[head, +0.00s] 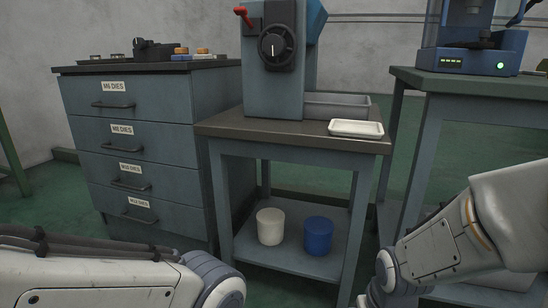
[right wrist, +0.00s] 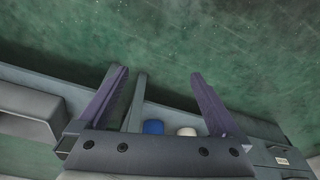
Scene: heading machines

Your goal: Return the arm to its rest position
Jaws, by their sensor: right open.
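My right gripper (right wrist: 158,76) shows in the right wrist view with its two purple fingers spread wide. Nothing is between the fingers, and green floor shows beyond them. In the head view my right arm (head: 465,235) comes in from the right and bends down toward the bottom edge; its gripper is not clearly seen there. My left arm (head: 110,280) lies along the bottom left of the head view. My left gripper is outside the frames.
A small table (head: 225,126) carries a grey machine (head: 274,85), a grey bin (head: 337,105) and a white tray (head: 356,129). A white cup (head: 270,226) and blue cup (head: 318,235) stand on its lower shelf. A drawer cabinet (head: 140,145) is left; a workbench (head: 480,90) is right.

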